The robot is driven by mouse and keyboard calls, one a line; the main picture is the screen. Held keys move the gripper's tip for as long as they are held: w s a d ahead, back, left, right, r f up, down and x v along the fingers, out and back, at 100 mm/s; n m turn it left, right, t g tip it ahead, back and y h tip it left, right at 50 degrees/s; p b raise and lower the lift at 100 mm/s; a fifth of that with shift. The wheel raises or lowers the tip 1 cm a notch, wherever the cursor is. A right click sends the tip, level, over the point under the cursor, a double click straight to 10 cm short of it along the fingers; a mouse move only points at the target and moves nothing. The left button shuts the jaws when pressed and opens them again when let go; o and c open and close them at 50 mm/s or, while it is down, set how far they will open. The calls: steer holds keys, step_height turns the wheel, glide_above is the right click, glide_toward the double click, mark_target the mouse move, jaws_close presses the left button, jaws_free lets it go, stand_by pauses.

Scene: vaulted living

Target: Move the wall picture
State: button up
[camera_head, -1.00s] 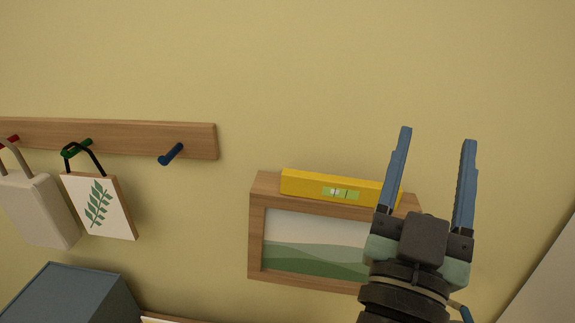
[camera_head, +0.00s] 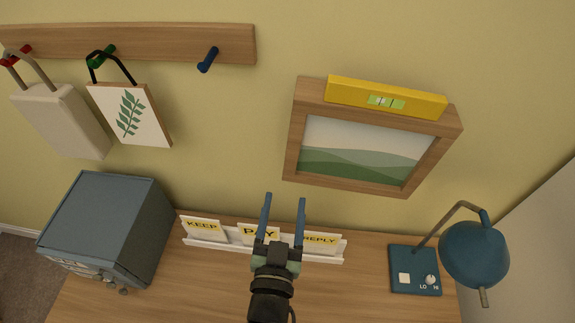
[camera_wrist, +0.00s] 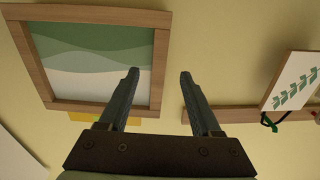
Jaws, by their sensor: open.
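A leaf picture (camera_head: 130,115) hangs by a black strap from the green peg (camera_head: 101,57) of a wooden wall rail (camera_head: 150,42). The blue peg (camera_head: 208,60) on that rail is bare. A wood-framed landscape picture (camera_head: 295,140) is on the wall to the right, with a yellow level (camera_head: 350,93) along its top. My gripper (camera_head: 285,198) is open and empty, below and left of the framed picture in the head view.
A pale bag (camera_head: 60,120) hangs from the red peg at left. Below is a desk (camera_head: 200,290) with a blue-grey cabinet (camera_head: 105,225), a KEEP/PAY/REPLY card rack (camera_head: 325,258), and a blue lamp (camera_head: 473,255). The wall between the pictures is clear.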

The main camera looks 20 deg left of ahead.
mark_target(291, 163)
steer(key=p+x, duration=0.1)
steer(key=x, duration=0.2)
steer(key=p+x, duration=0.1)
steer(key=x, duration=0.3)
steer(key=shift+w+r, duration=0.1)
steer(key=shift+r, duration=0.1)
steer(key=shift+p+x, duration=0.45)
steer(key=shift+x, duration=0.35)
steer(key=shift+f, duration=0.2)
steer(key=shift+c, duration=0.2)
jaws_close()
